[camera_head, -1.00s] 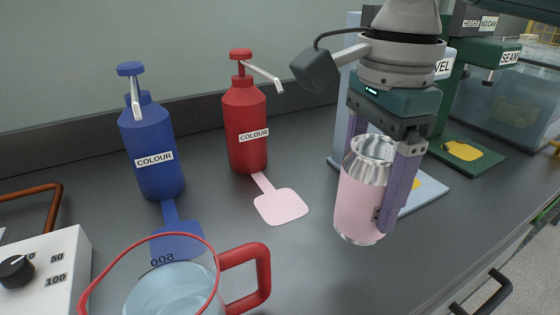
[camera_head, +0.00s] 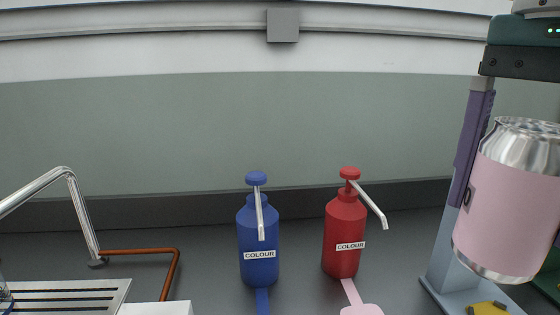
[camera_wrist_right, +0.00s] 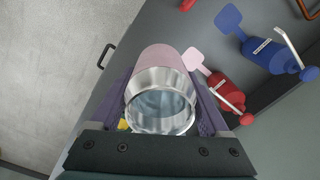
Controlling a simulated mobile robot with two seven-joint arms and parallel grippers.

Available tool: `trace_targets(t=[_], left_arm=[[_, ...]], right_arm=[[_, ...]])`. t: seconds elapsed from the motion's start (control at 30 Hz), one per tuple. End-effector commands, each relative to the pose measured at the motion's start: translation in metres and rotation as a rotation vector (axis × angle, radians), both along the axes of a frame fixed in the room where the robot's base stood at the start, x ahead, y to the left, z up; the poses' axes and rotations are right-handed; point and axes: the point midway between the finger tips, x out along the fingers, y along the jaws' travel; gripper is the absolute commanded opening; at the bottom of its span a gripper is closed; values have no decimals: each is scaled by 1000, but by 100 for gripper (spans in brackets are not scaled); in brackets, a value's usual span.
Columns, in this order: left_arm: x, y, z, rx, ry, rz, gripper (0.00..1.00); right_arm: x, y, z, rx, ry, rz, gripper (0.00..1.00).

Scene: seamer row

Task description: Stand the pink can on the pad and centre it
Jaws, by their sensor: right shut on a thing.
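The pink can (camera_head: 508,210) has a silver rim and base. It is held in the air at the right of the head view, slightly tilted, and overlaps the light-blue stand behind it. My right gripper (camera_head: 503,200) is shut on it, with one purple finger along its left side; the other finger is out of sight. In the right wrist view the can (camera_wrist_right: 168,58) sits between both fingers, silver end towards the camera. A yellow pad (camera_head: 488,308) lies on the light-blue stand's base, partly cut off, below the can and apart from it. My left gripper is not in view.
A red bottle (camera_head: 343,238) and a blue bottle (camera_head: 258,245) with pump spouts stand left of the can. A pink patch (camera_head: 362,310) lies before the red one. The light-blue stand (camera_head: 442,262) rises beside the can. A metal tap (camera_head: 82,215) is far left.

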Motion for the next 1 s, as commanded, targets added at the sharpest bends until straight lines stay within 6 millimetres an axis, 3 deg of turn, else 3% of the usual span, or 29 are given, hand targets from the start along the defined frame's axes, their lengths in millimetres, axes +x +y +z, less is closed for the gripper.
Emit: trace_targets(t=[0.03,0.1,0.4,0.67,1.0], left_arm=[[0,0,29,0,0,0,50],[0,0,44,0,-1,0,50],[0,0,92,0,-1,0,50],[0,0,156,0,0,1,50],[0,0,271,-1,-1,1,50]], right_arm=[[-1,4,34,-3,-8,141,3],[-4,9,54,-6,-7,333,3],[-15,20,116,-17,5,944,3],[-24,21,175,-12,8,938,3],[-40,22,283,-10,9,937,3]])
